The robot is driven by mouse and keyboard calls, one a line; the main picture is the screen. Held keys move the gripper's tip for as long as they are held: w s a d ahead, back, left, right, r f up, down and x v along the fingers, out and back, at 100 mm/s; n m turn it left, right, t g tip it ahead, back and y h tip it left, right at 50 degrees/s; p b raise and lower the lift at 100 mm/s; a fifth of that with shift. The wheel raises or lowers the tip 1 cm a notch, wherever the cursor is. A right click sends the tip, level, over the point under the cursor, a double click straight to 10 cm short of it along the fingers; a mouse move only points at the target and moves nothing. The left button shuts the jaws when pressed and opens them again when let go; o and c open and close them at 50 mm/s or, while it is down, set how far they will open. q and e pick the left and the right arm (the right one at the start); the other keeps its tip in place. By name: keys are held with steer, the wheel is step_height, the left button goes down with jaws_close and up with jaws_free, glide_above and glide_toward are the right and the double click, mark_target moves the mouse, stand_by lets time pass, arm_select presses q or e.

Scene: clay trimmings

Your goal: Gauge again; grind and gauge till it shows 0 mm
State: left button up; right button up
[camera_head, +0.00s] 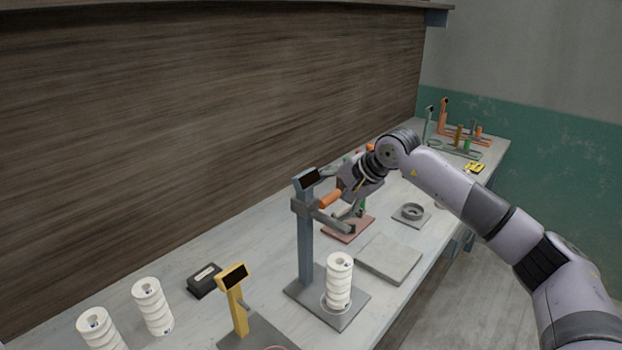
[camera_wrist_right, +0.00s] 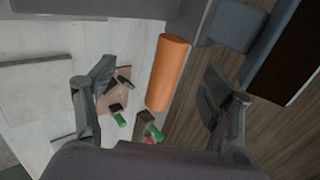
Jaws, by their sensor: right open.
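A grey gauge stand (camera_head: 305,245) rises from a flat grey base, with a small dark display (camera_head: 308,180) on top; I can read no figure on it. A white ribbed cylinder (camera_head: 339,284) stands upright on the base beside the column. An orange handle (camera_head: 330,199) sticks out from the gauge's upper part. My right gripper (camera_head: 347,208) is at this handle. In the right wrist view the orange handle (camera_wrist_right: 169,72) lies between the two spread fingers of the open gripper (camera_wrist_right: 160,95), with gaps on both sides. My left gripper is not in view.
Two more white ribbed cylinders (camera_head: 152,306) stand at the front left, near a black box (camera_head: 204,280) and a yellow gauge (camera_head: 237,298). A bare grey slab (camera_head: 389,258) and a dark ring on a plate (camera_head: 411,213) lie right of the stand. More stands (camera_head: 443,117) are at the far end.

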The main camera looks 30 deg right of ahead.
steer(key=shift+r, duration=0.1)
steer(key=p+v, duration=0.1)
steer(key=v, duration=0.7)
steer(key=shift+p, duration=0.3)
stand_by(0.3)
